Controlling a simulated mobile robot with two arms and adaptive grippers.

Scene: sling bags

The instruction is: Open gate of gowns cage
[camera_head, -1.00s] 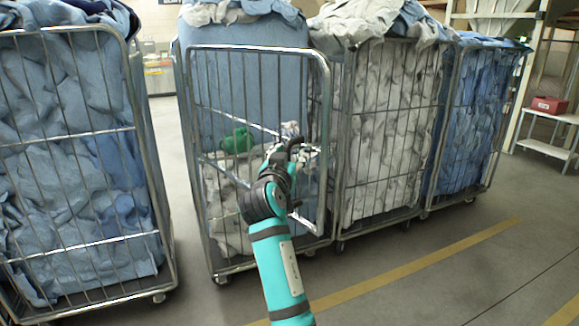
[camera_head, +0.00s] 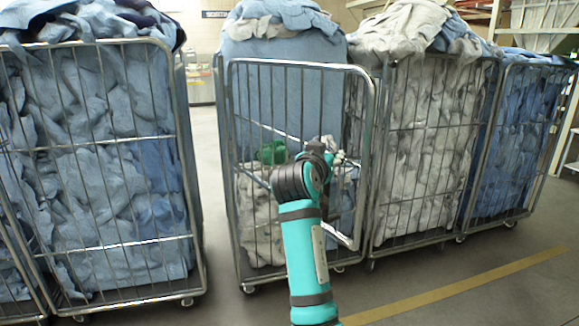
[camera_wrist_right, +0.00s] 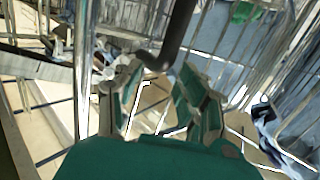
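The middle wire cage has a silver front gate (camera_head: 300,66) of thin vertical bars in a rounded frame. Inside are tall light-blue cloth, white cloth low down and a green bundle (camera_head: 272,152). I cannot tell which cage is the gowns cage, or whether this gate is latched. My right gripper (camera_head: 328,158) is in front of the gate's right half, mostly hidden by its own wrist. In the right wrist view its two teal-padded fingers (camera_wrist_right: 160,108) stand apart, with metal bars around them; contact with a bar is unclear. My left gripper is not in view.
A cage of blue cloth (camera_head: 100,42) stands at the left, with a gap of floor before the middle cage. A cage of patterned white cloth (camera_head: 425,160) and a cage of blue cloth (camera_head: 515,150) stand close at the right. The floor in front, with a yellow line (camera_head: 450,288), is clear.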

